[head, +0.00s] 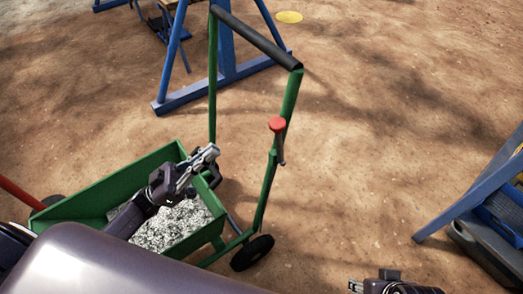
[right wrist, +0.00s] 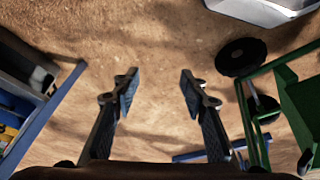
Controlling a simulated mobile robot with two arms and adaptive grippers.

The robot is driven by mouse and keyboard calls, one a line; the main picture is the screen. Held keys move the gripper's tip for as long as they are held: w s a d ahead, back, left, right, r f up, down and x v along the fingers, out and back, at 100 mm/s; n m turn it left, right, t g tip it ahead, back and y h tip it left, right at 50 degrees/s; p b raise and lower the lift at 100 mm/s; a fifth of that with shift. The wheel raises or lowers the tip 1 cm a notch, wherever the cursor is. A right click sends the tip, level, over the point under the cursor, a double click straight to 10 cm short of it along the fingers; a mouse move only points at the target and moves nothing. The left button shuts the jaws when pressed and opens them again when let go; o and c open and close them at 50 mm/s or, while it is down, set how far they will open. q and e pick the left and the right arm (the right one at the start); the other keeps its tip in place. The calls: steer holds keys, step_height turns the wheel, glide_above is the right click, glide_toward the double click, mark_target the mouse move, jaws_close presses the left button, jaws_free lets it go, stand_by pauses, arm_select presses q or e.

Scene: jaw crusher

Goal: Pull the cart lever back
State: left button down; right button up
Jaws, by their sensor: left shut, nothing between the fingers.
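The green cart (head: 120,187) stands on the dirt in the head view, with grey gravel (head: 172,226) in its tray and a black handle bar (head: 255,37) on top. The cart lever (head: 278,126) has a red knob and sits on the cart's right upright. My left gripper (head: 212,152) is shut and empty above the gravel, left of the lever and apart from it. My right gripper (head: 357,286) is at the bottom edge of the head view, right of the cart. In the right wrist view it (right wrist: 157,88) is open and empty, with the cart's wheel (right wrist: 240,57) to its right.
A blue frame (head: 225,82) stands behind the cart. Another blue structure (head: 480,190) is at the right edge and also shows in the right wrist view (right wrist: 45,115). A yellow disc (head: 289,17) lies at the back. The dirt right of the cart is clear.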

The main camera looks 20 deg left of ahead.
arm_select(q)
steer(key=m, duration=0.1)
step_height(320, 180, up, 6)
steer(key=g+h, duration=0.1)
glide_above(278, 145)
steer(key=s+a, duration=0.2)
steer(key=a, duration=0.3)
steer(key=shift+f, duration=0.15)
arm_select(e)
steer(key=shift+d+v, duration=0.25)
steer(key=shift+v, duration=0.9)
arm_select(q)
steer(key=shift+d, duration=0.1)
arm_select(e)
steer(key=shift+r, duration=0.1)
